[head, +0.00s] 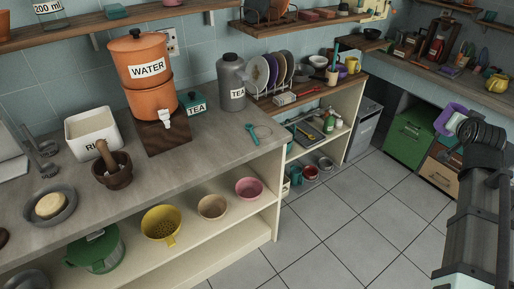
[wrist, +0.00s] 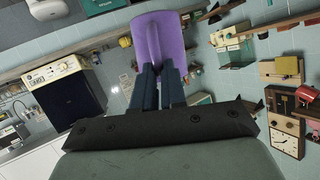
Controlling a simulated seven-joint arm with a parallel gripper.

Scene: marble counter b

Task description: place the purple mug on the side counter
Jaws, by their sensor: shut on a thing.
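The purple mug (wrist: 148,38) is between the two dark fingers of my gripper (wrist: 160,74) in the wrist view, and the gripper is shut on it. In the head view the mug (head: 446,117) is at the far right, held up in the air at the end of my arm, which hides part of it. The fingertips are hidden in the head view. A grey counter (head: 222,136) runs along the left, and a second counter with many items (head: 462,82) stands at the back right. I cannot tell which is the side counter.
The left counter holds an orange water dispenser (head: 147,72), a grey tea jar (head: 232,85), a white bin (head: 92,134) and a mortar (head: 114,172). A plate rack (head: 270,78) stands behind. The tiled floor (head: 345,215) is clear.

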